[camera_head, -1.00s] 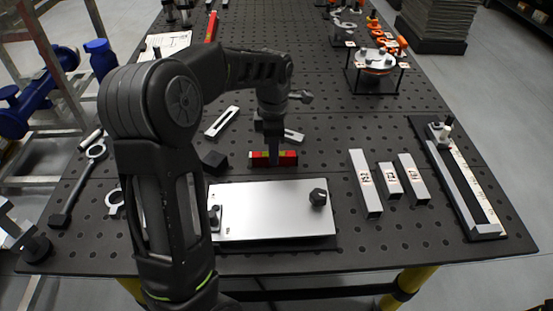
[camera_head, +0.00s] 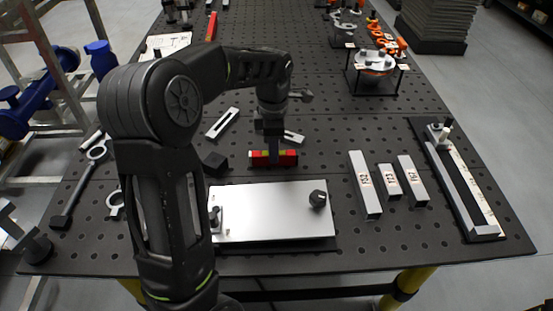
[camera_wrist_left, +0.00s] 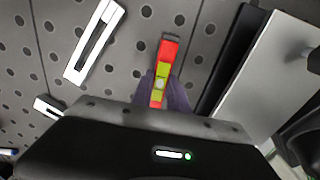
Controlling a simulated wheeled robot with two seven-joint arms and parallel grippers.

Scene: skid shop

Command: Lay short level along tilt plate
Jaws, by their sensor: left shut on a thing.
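The short level (camera_head: 260,158) is a small red bar with yellow-green vials. My left gripper (camera_head: 272,150) is shut on it, just behind the tilt plate's far edge. In the left wrist view the level (camera_wrist_left: 165,67) sits between the fingers (camera_wrist_left: 162,92). The tilt plate (camera_head: 262,215) is a flat silver plate on a dark base at the near side of the table, with a dark knob (camera_head: 318,199) at its right end. The plate also shows in the left wrist view (camera_wrist_left: 262,75). Whether the level touches the table is unclear. My right gripper is out of view.
Several labelled silver blocks (camera_head: 365,185) stand right of the plate, beside a long ruled fixture (camera_head: 465,190). A slotted silver bar (camera_head: 222,122) and a black block (camera_head: 215,162) lie to the left. The perforated table (camera_head: 330,120) is clear between them.

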